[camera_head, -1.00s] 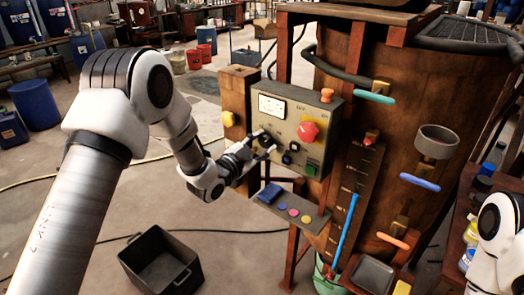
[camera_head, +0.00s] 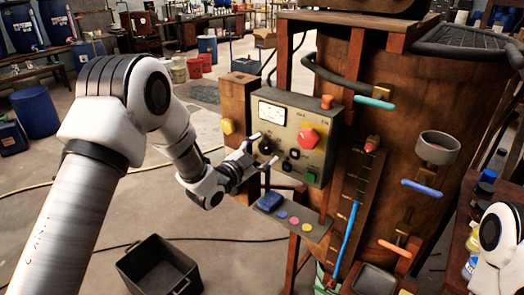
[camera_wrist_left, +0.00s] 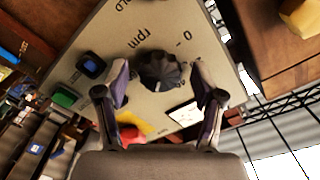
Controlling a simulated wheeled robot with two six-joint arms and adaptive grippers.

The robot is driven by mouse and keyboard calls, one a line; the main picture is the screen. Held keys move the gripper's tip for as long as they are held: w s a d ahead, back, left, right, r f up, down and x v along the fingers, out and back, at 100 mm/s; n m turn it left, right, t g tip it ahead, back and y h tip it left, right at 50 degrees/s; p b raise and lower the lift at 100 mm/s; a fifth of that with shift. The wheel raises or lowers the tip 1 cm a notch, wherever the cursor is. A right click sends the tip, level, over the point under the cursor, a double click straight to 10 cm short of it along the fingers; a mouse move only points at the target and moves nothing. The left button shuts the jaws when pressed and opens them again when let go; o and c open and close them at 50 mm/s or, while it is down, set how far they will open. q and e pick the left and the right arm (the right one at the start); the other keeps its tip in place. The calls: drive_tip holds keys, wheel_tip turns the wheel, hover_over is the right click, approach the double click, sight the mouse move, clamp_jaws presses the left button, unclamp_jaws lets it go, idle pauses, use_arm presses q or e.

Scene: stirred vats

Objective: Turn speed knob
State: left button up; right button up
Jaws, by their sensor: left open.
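The speed knob, a black ribbed dial (camera_head: 266,146) marked "rpm", sits on the left of the grey-green control panel (camera_head: 329,125). It also shows in the left wrist view (camera_wrist_left: 160,70), with lettering "rpm" and "0" beside it. My left gripper (camera_head: 259,152) is open just in front of the panel. In the left wrist view its two fingers (camera_wrist_left: 160,92) stand apart on either side of the knob, with gaps showing; nothing is held. My right gripper is not visible; only part of my right arm shows at the right edge.
The panel also carries a red knob (camera_head: 308,137), a green button (camera_head: 311,177), and a white gauge (camera_head: 271,112). A small shelf (camera_head: 316,231) with a blue box (camera_head: 270,201) juts out below. A black crate (camera_head: 158,272) stands on the floor.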

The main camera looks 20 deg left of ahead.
use_arm(q)
drive_tip(key=v, duration=1.2)
